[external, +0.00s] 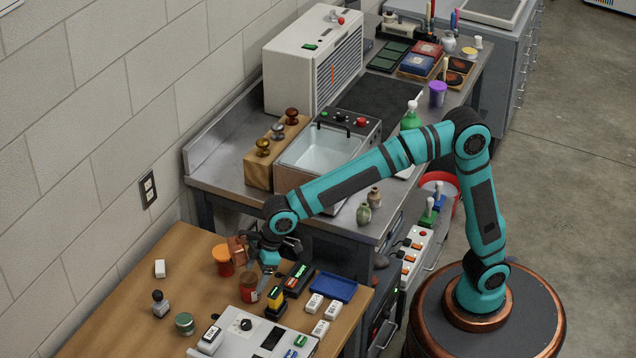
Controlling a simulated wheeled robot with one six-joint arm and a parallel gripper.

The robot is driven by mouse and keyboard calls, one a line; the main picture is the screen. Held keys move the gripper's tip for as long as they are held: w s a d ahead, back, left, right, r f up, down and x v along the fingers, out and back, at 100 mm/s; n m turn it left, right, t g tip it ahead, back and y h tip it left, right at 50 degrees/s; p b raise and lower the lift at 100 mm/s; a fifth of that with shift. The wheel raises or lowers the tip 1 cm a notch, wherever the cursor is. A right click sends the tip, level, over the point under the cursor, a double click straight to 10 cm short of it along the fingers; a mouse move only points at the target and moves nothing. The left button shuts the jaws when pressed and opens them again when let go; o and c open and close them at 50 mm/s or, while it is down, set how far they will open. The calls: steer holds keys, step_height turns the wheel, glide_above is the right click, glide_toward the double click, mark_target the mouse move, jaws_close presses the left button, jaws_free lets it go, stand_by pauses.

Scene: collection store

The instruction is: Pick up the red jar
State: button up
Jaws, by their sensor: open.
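A small dark red jar (249,287) with a pale label stands on the wooden table, near its right side. An orange-red jar (223,261) with a broad orange lid stands just behind and left of it. My gripper (263,266) is low over the table, open, just right of and above the dark red jar. A grey finger reaches down close beside this jar; I cannot tell whether they touch. Part of the jar's top is hidden by the gripper. A copper-brown object (238,249) shows just left of my gripper, partly covered.
A black-and-yellow stamp (275,302), a black device with a green display (297,278), a blue tray (333,287) and small white boxes (314,303) crowd the right. A green jar (184,323) and grey machine (262,335) are in front. The left of the table (120,310) is mostly clear.

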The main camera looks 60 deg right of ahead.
mark_target(250, 287)
steer(key=shift+x, duration=3)
steer(key=shift+r, duration=0.1)
steer(key=c, duration=1.1)
